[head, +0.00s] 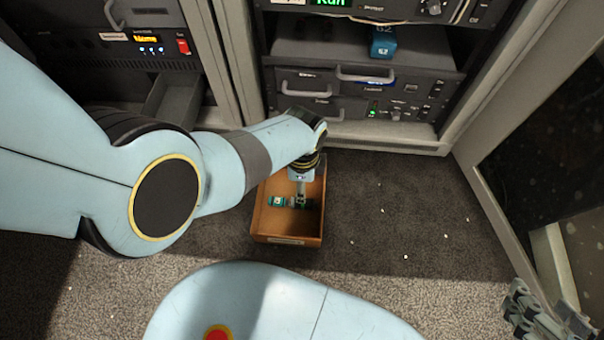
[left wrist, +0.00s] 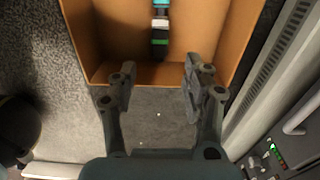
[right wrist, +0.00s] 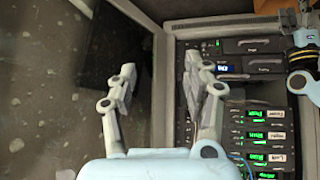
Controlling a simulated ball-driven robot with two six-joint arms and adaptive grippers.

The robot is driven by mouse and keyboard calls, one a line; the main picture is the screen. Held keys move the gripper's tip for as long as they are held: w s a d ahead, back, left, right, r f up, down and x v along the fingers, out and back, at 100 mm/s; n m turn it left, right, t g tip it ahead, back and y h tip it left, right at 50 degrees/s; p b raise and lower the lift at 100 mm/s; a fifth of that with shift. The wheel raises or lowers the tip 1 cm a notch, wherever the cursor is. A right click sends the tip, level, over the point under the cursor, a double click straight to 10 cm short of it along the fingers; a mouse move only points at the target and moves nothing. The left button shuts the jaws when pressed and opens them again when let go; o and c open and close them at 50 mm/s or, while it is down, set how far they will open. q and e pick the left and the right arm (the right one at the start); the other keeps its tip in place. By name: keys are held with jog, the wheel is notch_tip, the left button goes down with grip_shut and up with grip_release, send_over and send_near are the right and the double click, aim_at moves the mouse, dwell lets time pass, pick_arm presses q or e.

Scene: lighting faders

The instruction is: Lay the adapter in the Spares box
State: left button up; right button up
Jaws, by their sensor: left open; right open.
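A small teal-and-green piece with a pale band, which looks like the adapter (head: 277,201), lies inside an open brown box (head: 260,230) on the floor. In the left wrist view the adapter (left wrist: 160,24) lies on the floor of the box (left wrist: 112,60), its top end cut off by the frame. The box has a front label too small to read. My left gripper (head: 301,202) points down over the box; in its own view (left wrist: 158,85) its fingers are apart and empty. My right gripper (head: 545,318) is open and empty at the lower right, well away from the box.
A rack with several units (head: 365,85) stands behind the box, with a blue block (head: 383,42) on a shelf. A second rack (head: 140,40) stands at the left. A dark glass panel (head: 550,150) bounds the right. The carpet (head: 400,210) right of the box is mostly clear.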

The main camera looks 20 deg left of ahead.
pick_arm(q)
jog(key=shift+r+p, duration=0.6)
jog(key=shift+r, duration=0.35)
pick_arm(e)
jog(key=shift+s+r+g, duration=0.25)
jog(key=shift+r+g, duration=0.85)
jog(key=shift+r, duration=0.05)
pick_arm(q)
jog(key=s+a+r+n+t, duration=0.3)
jog(key=s+a+r+n, duration=0.3)
jog(key=s+a+n, duration=0.35)
jog(key=s+a+r+n+t, duration=0.1)
jog(key=s+r+n, duration=0.1)
jog(key=r, duration=0.8)
jog(key=s+a+r+n+t, duration=0.2)
jog(key=s+r, duration=0.3)
jog(key=r, duration=0.4)
jog(key=shift+r, duration=0.35)
jog(key=shift+a, duration=0.1)
pick_arm(e)
jog(key=shift+w, duration=0.15)
